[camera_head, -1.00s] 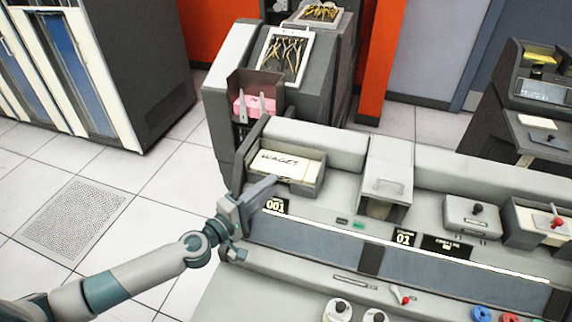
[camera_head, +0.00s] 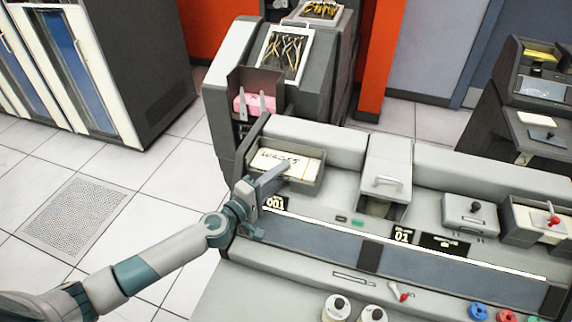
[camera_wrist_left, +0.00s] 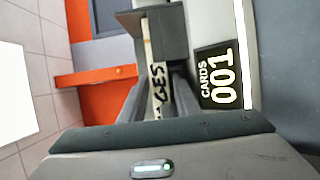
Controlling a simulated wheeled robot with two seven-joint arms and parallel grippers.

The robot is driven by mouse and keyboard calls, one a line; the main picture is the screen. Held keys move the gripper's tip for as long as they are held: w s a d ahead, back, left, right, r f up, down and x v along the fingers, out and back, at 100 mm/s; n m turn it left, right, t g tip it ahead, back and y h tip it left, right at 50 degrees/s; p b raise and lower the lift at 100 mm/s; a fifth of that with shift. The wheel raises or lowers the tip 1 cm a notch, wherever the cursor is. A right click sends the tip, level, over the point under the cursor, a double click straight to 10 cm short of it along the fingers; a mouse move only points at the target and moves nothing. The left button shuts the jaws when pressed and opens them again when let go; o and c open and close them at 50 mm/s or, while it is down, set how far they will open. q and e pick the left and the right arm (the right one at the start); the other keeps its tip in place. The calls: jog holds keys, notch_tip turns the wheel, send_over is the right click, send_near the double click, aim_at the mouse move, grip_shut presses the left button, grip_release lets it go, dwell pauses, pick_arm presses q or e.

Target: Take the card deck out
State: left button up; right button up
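The card deck (camera_head: 275,158) is a cream block with WAGES written on top, lying in a grey open-fronted tray (camera_head: 304,187) at the back left of the console. My left gripper (camera_head: 279,174) is at the tray's front left, its fingers pointing towards the deck. In the left wrist view the deck (camera_wrist_left: 157,72) shows in the gap between the two spread fingers (camera_wrist_left: 157,97). The gripper looks open; I cannot tell whether either finger touches the deck. My right gripper is not in view.
A plate marked 001 (camera_head: 275,202) lies just in front of the tray. A grey block with a handle (camera_head: 388,183) stands to the right. A pink card stack (camera_head: 252,103) sits in a machine behind. Open floor is at the left.

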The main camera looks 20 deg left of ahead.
pick_arm(q)
jog(key=shift+w+d, duration=0.15)
jog(key=shift+w, duration=0.1)
grip_shut()
jog(key=shift+r, duration=0.1)
jog(key=shift+r+p, duration=0.3)
jog(key=shift+r, duration=0.2)
notch_tip(320, 180, up, 9)
jog(key=p, duration=0.2)
jog(key=shift+p, duration=0.4)
dwell(0.3)
